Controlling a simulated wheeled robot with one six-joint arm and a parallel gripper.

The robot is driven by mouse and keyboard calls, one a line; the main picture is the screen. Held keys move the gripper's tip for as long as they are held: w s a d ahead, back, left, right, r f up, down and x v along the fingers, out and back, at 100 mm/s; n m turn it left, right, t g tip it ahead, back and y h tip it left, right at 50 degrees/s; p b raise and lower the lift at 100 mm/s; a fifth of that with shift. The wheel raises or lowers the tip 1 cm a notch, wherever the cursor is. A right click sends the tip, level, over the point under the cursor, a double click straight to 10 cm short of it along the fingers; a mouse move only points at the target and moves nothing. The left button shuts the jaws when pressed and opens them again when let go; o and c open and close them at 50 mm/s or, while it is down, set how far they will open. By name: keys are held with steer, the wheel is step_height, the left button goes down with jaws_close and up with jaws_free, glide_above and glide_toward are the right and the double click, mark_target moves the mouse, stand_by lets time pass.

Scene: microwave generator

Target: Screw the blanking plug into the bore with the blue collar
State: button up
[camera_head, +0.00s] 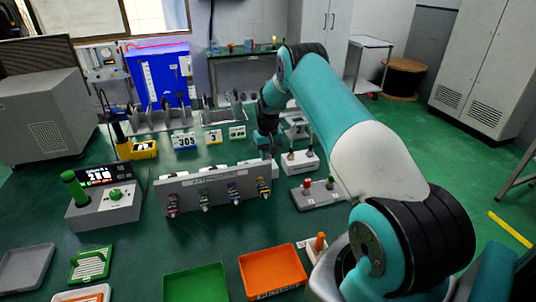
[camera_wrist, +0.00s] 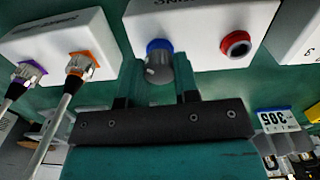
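In the wrist view my gripper (camera_wrist: 159,72) has its two fingers on either side of a grey rounded blanking plug (camera_wrist: 158,68) and appears shut on it. The plug is right at the blue collar (camera_wrist: 159,46) on a white housing (camera_wrist: 195,22). The plug covers the bore, so I cannot tell how deep it sits or whether its thread has caught. A bore with a red collar (camera_wrist: 236,43) is on the same housing, to the right, and looks empty. In the head view my arm reaches over the bench and the plug is hidden.
A second white housing (camera_wrist: 55,42) beside it carries cables at purple and orange collars. A number tag (camera_wrist: 278,119) lies to the right. In the head view, a connector panel (camera_head: 218,183), an orange tray (camera_head: 272,270) and a green tray (camera_head: 196,284) stand nearer.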

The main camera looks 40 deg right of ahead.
steer(key=shift+m+b, duration=0.35)
steer(key=shift+m, duration=0.05)
steer(key=m+b, duration=0.2)
steer(key=m, duration=0.1)
steer(key=shift+f, duration=0.1)
steer(key=m+b, duration=0.1)
steer(key=m, duration=0.2)
steer(key=shift+m, duration=0.3)
steer(key=m+b, duration=0.1)
steer(key=m, duration=0.2)
steer(key=shift+m, duration=0.3)
steer(key=m+b, duration=0.1)
steer(key=m, duration=0.3)
steer(key=shift+m, duration=0.3)
steer(key=m, duration=0.3)
steer(key=shift+m+b, duration=0.3)
steer(key=m, duration=0.3)
steer(key=shift+m, duration=0.3)
steer(key=m, duration=0.6)
steer(key=shift+r+m+b, duration=0.2)
steer(key=shift+m+b, duration=0.1)
